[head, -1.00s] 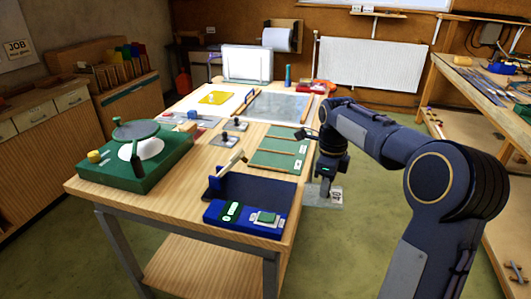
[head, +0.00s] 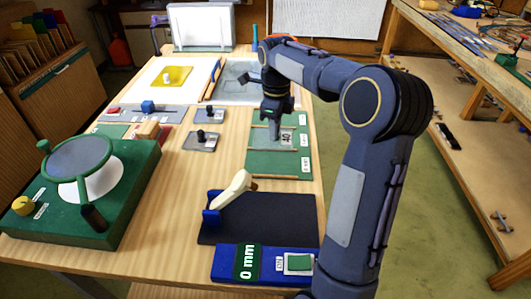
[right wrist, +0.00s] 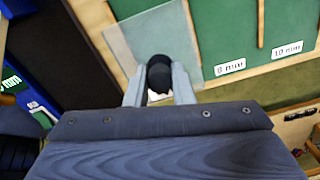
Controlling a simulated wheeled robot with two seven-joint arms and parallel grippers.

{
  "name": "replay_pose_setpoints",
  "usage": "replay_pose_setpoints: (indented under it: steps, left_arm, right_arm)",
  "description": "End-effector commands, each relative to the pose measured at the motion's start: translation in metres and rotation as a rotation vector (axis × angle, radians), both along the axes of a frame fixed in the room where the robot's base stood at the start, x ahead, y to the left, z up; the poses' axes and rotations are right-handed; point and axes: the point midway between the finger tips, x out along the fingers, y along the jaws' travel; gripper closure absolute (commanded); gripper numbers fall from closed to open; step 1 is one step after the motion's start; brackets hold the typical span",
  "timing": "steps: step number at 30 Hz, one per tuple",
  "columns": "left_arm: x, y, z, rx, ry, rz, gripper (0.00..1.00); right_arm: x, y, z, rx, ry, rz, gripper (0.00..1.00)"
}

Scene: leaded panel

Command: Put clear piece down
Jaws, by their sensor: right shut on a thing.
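My right gripper (head: 276,138) is shut on the dark knob (right wrist: 159,74) of the clear piece. The clear piece is a flat, see-through greyish plate (right wrist: 140,36) in the right wrist view, and its pale label (head: 287,137) shows in the head view. It is over the green board (head: 265,169), which thin wooden strips divide. In the right wrist view it overlaps the section left of the one marked 8 mm and part of the pale wood. I cannot tell whether it touches the board. My left gripper is not in view.
Two small plates with black knobs (head: 202,141) sit left of the board. A dark mat (head: 270,219) with a cream-handled tool (head: 232,188) and a blue 0 mm gauge (head: 225,264) lie in front. A green base with a round disc (head: 78,157) stands at left.

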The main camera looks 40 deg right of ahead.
Motion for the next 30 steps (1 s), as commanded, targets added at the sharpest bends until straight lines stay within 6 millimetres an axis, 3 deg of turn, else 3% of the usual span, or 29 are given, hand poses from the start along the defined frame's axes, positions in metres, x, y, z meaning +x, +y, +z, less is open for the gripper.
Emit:
replay_pose_setpoints:
  steps: [6,18,30]
  left_arm:
    - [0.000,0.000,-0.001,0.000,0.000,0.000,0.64]
    - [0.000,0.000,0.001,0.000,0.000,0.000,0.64]
    - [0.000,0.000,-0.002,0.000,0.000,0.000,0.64]
  right_arm:
    - [-0.001,0.000,-0.041,0.002,0.004,0.000,0.95]
    - [-0.001,0.000,-0.088,0.002,0.003,0.000,0.95]
    - [0.000,0.000,-0.095,0.000,0.000,0.001,0.95]
